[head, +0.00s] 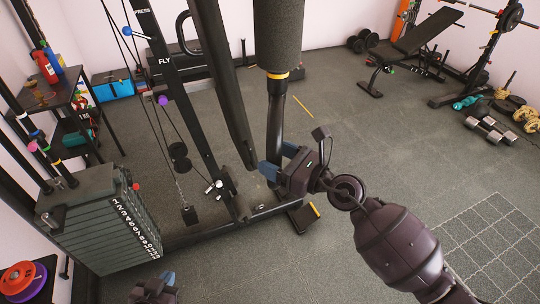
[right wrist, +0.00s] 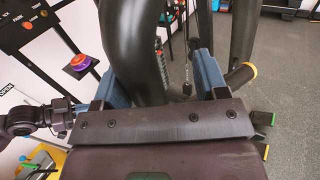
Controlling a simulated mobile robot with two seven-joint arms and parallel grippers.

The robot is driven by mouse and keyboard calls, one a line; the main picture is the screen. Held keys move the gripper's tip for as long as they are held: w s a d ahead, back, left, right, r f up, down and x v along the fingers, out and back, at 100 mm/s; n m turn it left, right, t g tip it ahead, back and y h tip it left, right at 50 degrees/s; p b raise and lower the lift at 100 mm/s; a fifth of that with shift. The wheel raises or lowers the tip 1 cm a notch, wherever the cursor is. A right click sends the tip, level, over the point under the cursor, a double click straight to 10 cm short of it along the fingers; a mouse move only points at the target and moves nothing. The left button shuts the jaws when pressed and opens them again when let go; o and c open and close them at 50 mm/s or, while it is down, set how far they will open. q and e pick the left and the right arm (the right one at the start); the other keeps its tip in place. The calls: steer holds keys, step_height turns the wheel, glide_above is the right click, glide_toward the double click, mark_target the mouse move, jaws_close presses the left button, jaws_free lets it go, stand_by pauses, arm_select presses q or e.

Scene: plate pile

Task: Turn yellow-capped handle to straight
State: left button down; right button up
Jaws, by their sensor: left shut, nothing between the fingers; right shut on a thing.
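The yellow-capped handle shows in the head view as a thick black grip (head: 278,38) with a yellow ring (head: 279,75) at its lower end. A thinner black bar (head: 275,112) runs down from the ring. My right gripper (head: 279,160) has its blue fingers around the lower part of this bar, well below the ring. In the right wrist view a thick black tube (right wrist: 135,55) stands between the fingers, and a yellow-ended handle (right wrist: 244,74) shows just outside the right finger. My left gripper (head: 160,281) is low in the head view, shut and empty; its body is partly cut off.
The machine's slanted upright (head: 190,80) and cables stand left of my right gripper. A weight stack (head: 95,225) is at the lower left. A bench (head: 420,40) and dumbbells (head: 490,130) are at the right. Floor on the right is mostly clear.

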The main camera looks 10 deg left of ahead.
steer(key=b+v, duration=0.1)
steer(key=v, duration=0.7)
steer(key=shift+d, duration=0.4)
stand_by(0.6)
steer(key=shift+f, duration=0.1)
steer(key=shift+c, duration=0.4)
